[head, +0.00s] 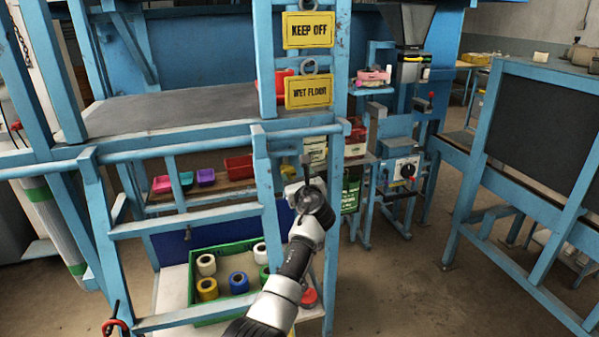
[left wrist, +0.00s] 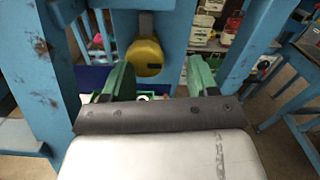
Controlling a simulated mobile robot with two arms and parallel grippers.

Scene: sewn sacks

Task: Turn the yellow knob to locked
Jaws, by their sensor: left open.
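The yellow knob (left wrist: 145,57) is in the left wrist view, rounded and worn, below a grey upright piece, with a small dark mark on its face. It lies just ahead of the two green fingers of my left gripper (left wrist: 160,74), one finger to each side and nearer the left one. The fingers stand apart with nothing held; whether either touches the knob I cannot tell. In the head view my left gripper (head: 314,203) is at the blue frame, and I cannot make out the knob behind it. I see no lock marking. My right gripper is not in view.
Blue frame posts (left wrist: 98,75) stand close on both sides of the left gripper. A green crate (head: 195,292) with several tape rolls is on the lower shelf. Yellow signs (head: 309,30) hang above. A blue-framed dark board (head: 540,120) stands right; open floor lies between.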

